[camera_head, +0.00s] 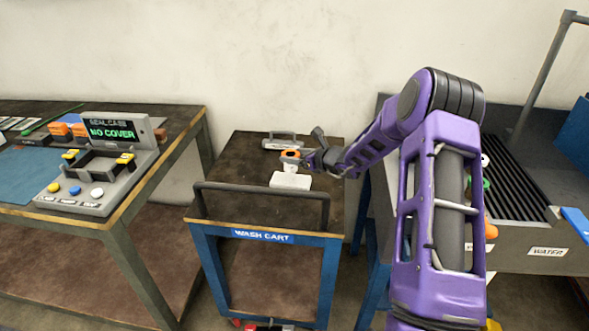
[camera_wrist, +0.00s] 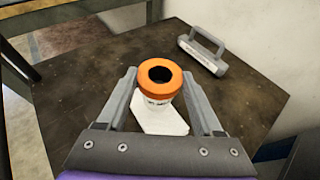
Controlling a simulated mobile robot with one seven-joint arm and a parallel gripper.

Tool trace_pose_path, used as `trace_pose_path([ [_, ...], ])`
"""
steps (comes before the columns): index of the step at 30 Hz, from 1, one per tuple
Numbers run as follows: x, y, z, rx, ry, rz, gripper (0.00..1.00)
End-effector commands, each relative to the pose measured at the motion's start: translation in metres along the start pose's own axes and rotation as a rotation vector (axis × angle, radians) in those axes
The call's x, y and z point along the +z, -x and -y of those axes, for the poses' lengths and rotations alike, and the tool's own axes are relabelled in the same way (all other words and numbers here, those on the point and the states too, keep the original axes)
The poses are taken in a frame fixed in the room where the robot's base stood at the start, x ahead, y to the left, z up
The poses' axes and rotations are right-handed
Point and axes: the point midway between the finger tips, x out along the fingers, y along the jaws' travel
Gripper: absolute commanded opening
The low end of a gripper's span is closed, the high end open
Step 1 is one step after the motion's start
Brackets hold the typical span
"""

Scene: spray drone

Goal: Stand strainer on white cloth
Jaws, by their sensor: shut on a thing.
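The strainer is a small white cylinder with an orange ring top (camera_head: 291,155), and it is on the wash cart's dark top. In the wrist view its orange ring (camera_wrist: 160,78) faces me, with a dark round opening. My gripper (camera_head: 306,158) is shut on the strainer, one finger on each side; it also shows in the wrist view (camera_wrist: 160,100). The white cloth (camera_head: 290,180) lies flat on the cart top. In the wrist view the cloth (camera_wrist: 162,122) shows below and around the strainer. The strainer looks upright; I cannot tell whether its base touches the cloth.
A grey handled block (camera_head: 282,142) lies at the back of the wash cart (camera_head: 240,165); the wrist view also shows the block (camera_wrist: 203,54). The cart's dark handle bar (camera_head: 262,190) rises at the front. A bench with a grey fixture (camera_head: 100,185) stands left, a sink unit (camera_head: 545,235) right.

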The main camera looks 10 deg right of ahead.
Motion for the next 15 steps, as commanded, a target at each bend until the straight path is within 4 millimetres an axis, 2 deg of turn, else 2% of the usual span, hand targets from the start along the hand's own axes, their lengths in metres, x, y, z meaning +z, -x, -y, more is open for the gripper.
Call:
trace_pose_path([
  [9, -0.035, -0.014, 0.0, 0.0, -0.002, -0.001, 0.14],
  [15, -0.035, -0.015, 0.0, -0.001, 0.001, 0.001, 0.14],
])
